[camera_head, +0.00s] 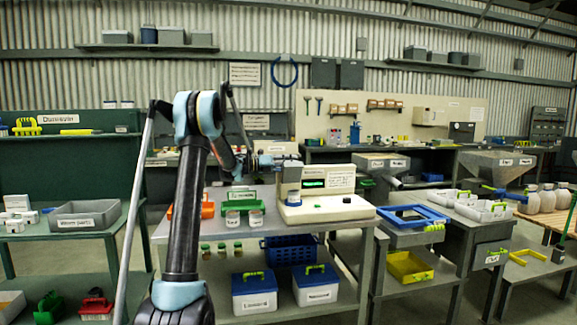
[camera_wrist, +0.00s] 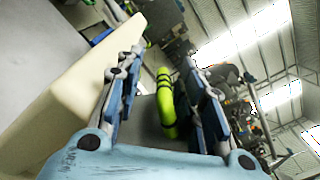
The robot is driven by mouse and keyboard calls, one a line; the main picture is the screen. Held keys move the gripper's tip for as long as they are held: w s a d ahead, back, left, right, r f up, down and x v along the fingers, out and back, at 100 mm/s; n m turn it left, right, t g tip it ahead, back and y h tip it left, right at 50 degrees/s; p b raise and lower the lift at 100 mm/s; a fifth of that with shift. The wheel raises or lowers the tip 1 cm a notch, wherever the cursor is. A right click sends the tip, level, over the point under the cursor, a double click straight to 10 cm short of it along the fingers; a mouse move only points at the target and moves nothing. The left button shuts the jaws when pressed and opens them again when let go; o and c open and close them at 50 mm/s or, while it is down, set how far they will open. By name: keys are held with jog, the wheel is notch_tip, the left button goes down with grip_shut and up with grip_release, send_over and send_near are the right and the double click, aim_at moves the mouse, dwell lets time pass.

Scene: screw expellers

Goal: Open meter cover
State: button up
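The meter (camera_head: 325,205) is a cream benchtop device with a green display, standing on the grey table in the head view. A grey cover-like part (camera_head: 291,174) sits at its left side. My gripper (camera_head: 275,161) is beside that part, at its upper left. In the wrist view the fingers (camera_wrist: 163,65) are spread, with a yellow-green handle (camera_wrist: 165,103) between them. The handle lies nearer the right finger; a gap shows to the left finger. Whether either finger touches it I cannot tell. The meter's cream body (camera_wrist: 85,75) is at left in the wrist view.
Labelled jars (camera_head: 233,219) and an orange caddy (camera_head: 205,208) stand left of the meter. A blue tray frame (camera_head: 412,216) is to the right. Blue-and-white boxes (camera_head: 254,292) and a blue crate (camera_head: 290,250) are on the shelf below.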

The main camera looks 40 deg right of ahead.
jog(key=shift+f, duration=0.1)
jog(key=shift+w+a, duration=0.25)
jog(key=shift+a, duration=0.25)
jog(key=v, duration=1.1)
